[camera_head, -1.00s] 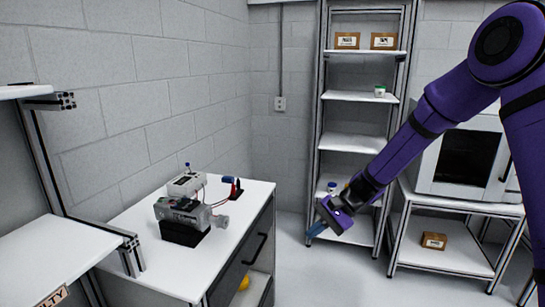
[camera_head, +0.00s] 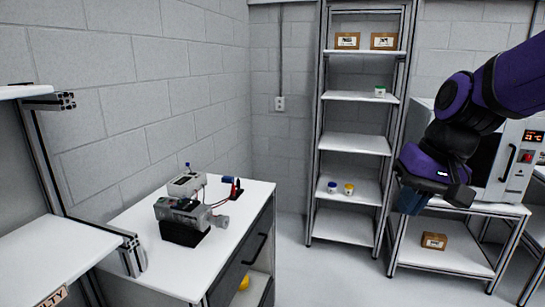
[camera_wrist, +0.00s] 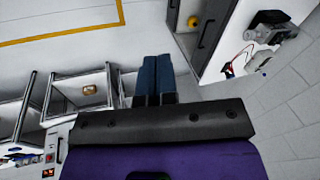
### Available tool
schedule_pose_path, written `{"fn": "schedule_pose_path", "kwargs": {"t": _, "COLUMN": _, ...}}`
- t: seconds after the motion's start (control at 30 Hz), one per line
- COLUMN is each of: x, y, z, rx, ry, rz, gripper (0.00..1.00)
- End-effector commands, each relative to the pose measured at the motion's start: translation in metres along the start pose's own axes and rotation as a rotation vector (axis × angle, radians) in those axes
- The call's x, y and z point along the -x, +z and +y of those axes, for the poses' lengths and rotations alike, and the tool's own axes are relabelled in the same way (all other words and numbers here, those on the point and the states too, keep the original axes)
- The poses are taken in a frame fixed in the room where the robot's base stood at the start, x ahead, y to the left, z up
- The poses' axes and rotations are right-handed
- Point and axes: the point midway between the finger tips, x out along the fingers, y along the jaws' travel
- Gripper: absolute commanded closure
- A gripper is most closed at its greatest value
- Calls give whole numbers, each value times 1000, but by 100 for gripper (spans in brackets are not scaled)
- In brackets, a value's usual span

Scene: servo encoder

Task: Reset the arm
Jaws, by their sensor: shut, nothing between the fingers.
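My gripper (camera_head: 411,202) is at the right in the head view, at the end of my purple arm, in front of the oven stand. In the wrist view its two blue fingers (camera_wrist: 154,78) are together with nothing between them. They point down over the open floor. The servo device (camera_head: 184,212) sits on the white cabinet top at the left, well apart from my gripper, and it also shows at the upper right of the wrist view (camera_wrist: 272,32).
The white cabinet (camera_head: 140,265) has a partly open lower part with a yellow object (camera_head: 244,283). A tall shelf (camera_head: 352,145) at the back holds boxes and small jars. An oven (camera_head: 508,165) on a stand is behind my gripper, with a small box (camera_head: 434,241) below. The middle floor is clear.

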Motion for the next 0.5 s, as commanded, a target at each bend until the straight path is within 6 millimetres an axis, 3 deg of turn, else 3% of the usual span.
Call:
{"fn": "schedule_pose_path", "kwargs": {"t": 0.2, "x": 37, "y": 42, "z": 24, "rx": 67, "ry": 93, "rz": 131, "gripper": 100}}
{"fn": "schedule_pose_path", "kwargs": {"t": 0.5, "x": 67, "y": 90, "z": 57, "rx": 129, "ry": 194, "rz": 277, "gripper": 100}}
